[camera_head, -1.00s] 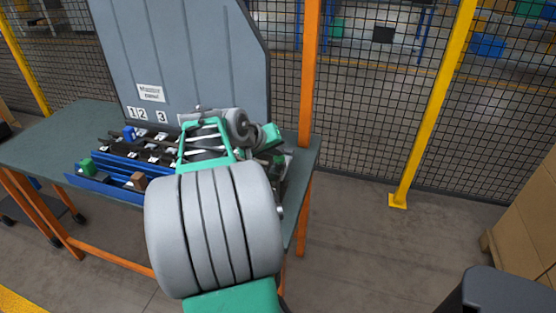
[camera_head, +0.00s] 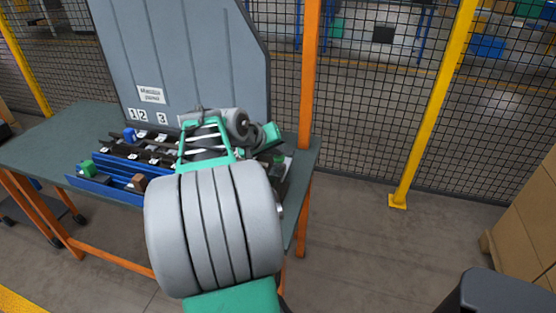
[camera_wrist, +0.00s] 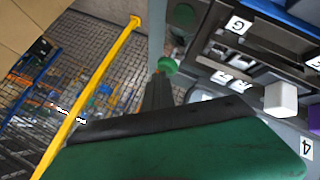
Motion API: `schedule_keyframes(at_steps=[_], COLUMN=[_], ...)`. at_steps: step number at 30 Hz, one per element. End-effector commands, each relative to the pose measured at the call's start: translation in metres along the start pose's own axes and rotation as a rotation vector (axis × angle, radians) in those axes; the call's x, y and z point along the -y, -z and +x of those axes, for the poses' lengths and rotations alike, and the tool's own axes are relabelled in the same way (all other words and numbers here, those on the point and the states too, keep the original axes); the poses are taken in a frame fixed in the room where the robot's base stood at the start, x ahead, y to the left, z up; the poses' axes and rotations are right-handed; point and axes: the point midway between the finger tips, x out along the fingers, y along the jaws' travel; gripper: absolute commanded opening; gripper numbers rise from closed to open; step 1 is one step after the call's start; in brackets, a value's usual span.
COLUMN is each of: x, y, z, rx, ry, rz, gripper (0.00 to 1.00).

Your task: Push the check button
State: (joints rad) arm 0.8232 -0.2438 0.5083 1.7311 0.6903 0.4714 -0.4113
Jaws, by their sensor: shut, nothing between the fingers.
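My gripper (camera_wrist: 158,92) shows in the wrist view as a dark, narrow pair of fingers, shut and empty. A round green button-like cap (camera_wrist: 168,65) is right at the fingertips. I cannot tell whether they touch, or whether this cap is the check button. A second, darker green round piece (camera_wrist: 184,15) lies beyond it. In the head view, my arm covers the right part of the workbench and hides the fingertips. A small green piece (camera_head: 279,161) shows beside my arm near the bench's right end.
The workbench (camera_head: 45,140) carries blue trays (camera_head: 112,172) with small blocks. A grey panel (camera_head: 185,60) stands behind it. An orange post (camera_head: 309,75) and mesh fence are close to the right. A white block (camera_wrist: 281,98) and labelled slots show in the wrist view.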

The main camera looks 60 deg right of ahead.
Motion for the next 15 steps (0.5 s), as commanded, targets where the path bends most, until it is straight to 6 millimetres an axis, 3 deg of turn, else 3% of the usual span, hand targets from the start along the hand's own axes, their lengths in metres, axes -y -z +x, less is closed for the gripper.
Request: schedule_keyframes(at_steps=[15], x=[-0.03], y=[0.03], z=[-0.041], rx=[0.0], ry=[0.0], rz=[0.001], gripper=[0.0])
